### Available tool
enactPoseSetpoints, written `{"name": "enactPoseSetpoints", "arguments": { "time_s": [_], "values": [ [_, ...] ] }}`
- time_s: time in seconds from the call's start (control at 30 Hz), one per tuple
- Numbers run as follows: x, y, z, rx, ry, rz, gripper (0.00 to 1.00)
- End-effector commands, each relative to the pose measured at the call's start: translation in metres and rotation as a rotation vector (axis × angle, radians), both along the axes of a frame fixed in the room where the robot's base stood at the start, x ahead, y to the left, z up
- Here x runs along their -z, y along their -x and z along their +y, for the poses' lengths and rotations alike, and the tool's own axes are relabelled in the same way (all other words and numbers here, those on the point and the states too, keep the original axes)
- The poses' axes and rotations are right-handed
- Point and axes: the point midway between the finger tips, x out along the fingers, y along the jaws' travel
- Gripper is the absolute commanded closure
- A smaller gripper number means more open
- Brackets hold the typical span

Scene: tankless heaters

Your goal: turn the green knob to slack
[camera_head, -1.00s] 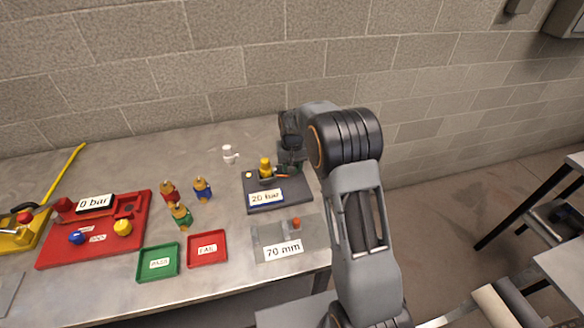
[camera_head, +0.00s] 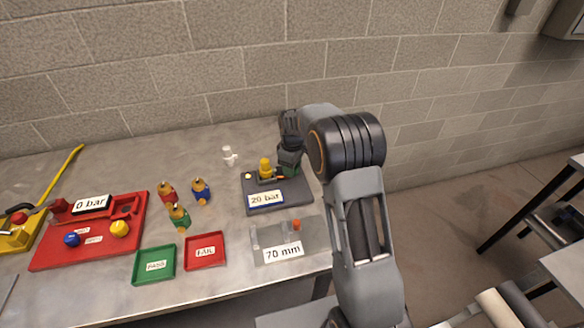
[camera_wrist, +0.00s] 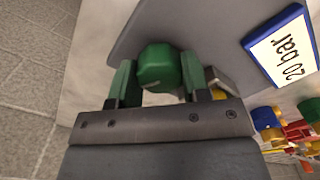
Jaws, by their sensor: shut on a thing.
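The green knob (camera_wrist: 160,68) sits on the dark grey plate (camera_wrist: 195,22) that bears a "20 bar" label (camera_wrist: 280,48). In the wrist view my gripper (camera_wrist: 158,80) has one finger on each side of the knob and is shut on it. In the head view my gripper (camera_head: 289,160) reaches down at the right side of the grey plate (camera_head: 290,197). There the knob is mostly hidden behind my gripper. A yellow fitting (camera_head: 265,168) stands on the same plate, left of my gripper.
Several brass-topped valves, one of them blue (camera_head: 201,191), stand left of the plate. A green PASS tray (camera_head: 139,274), a red FAIL tray (camera_head: 190,263) and a "70 mm" gauge plate (camera_head: 267,236) lie in front. A white fitting (camera_head: 229,156) stands behind. The wall (camera_head: 200,80) is close at the back.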

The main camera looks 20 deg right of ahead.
Motion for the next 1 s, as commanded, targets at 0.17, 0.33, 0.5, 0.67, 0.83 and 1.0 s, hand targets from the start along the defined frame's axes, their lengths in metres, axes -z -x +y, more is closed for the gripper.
{"name": "enactPoseSetpoints", "arguments": {
  "time_s": [0.17,0.33,0.5,0.67,0.83,1.0],
  "values": [
    [-0.0003,-0.0002,-0.0003,-0.138,0.001,-0.001,0.80],
    [-0.0004,-0.0001,-0.0003,-0.245,0.001,-0.001,0.80],
    [-0.0005,-0.0001,-0.0003,-0.319,0.001,-0.001,0.80],
    [-0.0006,-0.0001,-0.0003,-0.362,0.000,-0.001,0.80],
    [-0.0007,-0.0001,-0.0003,-0.381,0.000,-0.001,0.80],
    [-0.0008,-0.0001,-0.0003,-0.385,0.000,-0.001,0.80]
  ]
}}
